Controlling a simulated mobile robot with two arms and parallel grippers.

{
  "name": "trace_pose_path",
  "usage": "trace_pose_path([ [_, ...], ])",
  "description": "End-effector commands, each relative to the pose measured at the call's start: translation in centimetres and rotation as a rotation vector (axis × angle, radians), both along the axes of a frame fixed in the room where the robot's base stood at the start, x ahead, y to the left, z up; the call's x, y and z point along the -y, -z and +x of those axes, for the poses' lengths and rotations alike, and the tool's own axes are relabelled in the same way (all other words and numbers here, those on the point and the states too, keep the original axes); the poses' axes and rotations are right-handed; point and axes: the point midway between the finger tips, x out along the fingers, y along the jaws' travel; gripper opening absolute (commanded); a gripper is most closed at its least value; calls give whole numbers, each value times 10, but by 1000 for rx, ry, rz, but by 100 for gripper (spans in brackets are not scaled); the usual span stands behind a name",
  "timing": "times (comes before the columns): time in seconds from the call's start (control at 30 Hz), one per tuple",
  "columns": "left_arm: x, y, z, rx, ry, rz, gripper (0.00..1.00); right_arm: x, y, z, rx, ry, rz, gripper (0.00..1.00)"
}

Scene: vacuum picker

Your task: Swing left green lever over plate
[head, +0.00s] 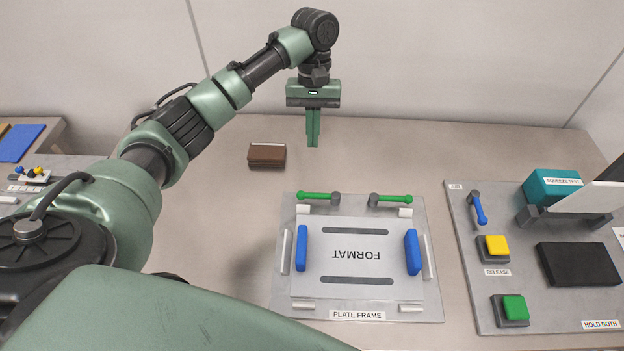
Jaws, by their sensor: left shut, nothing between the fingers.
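The plate frame (433,304) lies on the table in the middle of the head view. A white plate marked FORMAT (361,273) sits in it, with a blue handle at each side. The left green lever (314,195) is at the frame's back edge, its arm pointing left from a grey pivot. The right green lever (394,199) points right from its own pivot. Neither lever lies over the plate. My left gripper (313,143) is shut and empty, pointing down above the table behind the left green lever, apart from it. My right gripper is not in view.
A brown block (267,156) lies left of my left gripper. At the right, a grey panel (468,268) carries a blue lever (479,208), a yellow button (494,246), a green button (514,308), a black pad (578,265) and a teal block (552,188). The table left of the frame is clear.

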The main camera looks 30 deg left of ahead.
Motion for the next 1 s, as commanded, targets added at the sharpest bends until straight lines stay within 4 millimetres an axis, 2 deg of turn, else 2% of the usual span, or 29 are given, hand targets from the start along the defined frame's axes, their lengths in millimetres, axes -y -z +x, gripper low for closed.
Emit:
trace_pose_path([
  [0.03, 0, 4, 0, 0, 0, 0, 0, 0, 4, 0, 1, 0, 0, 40],
  [0.4, 0, 4, 0, 0, 0, 0, 0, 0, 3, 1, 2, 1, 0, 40],
  [0.53, 1, 11, -2, -3, 0, 1, 0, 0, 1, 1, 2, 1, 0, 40],
  [0.67, 3, 30, -8, -4, 1, 1, 0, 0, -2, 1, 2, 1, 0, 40],
  [1.0, 10, 100, -24, -5, -1, 1, 0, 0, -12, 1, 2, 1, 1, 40],
])
